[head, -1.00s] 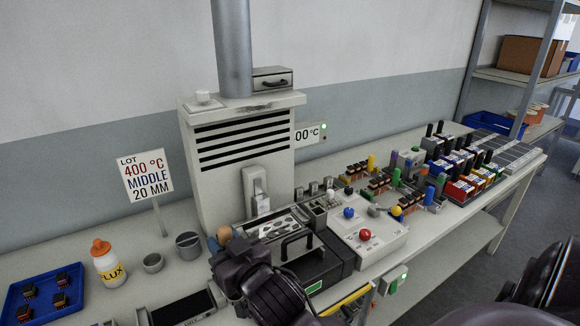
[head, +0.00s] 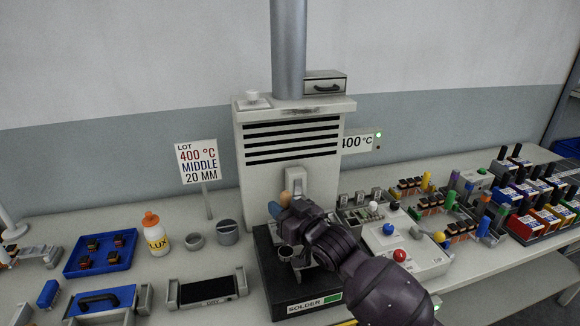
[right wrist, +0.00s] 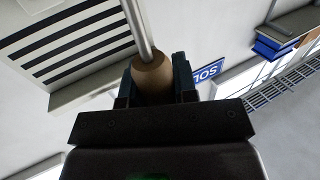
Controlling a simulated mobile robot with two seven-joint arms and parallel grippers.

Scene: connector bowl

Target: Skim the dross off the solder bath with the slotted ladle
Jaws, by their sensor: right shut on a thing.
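The solder bath (head: 312,297) is a dark box labelled SOLDER in the middle of the bench, under the ventilated hood. My right arm and gripper (head: 284,212) cover most of its top, so the molten surface and dross are hidden. The right gripper is shut on a brown wooden handle (right wrist: 154,78). A thin metal rod runs out of that handle towards the hood. I take it for the slotted ladle; its slotted end shows in neither view. The handle's brown end (head: 284,198) shows just above the gripper in the head view. My left gripper is out of view.
A sign (head: 199,162) reads 400 °C, middle, 20 mm. Left of the bath are a grey cup (head: 228,232), a flux bottle (head: 156,235), a blue parts tray (head: 100,252) and a dark-topped fixture (head: 207,288). A button box (head: 408,252) stands to the right.

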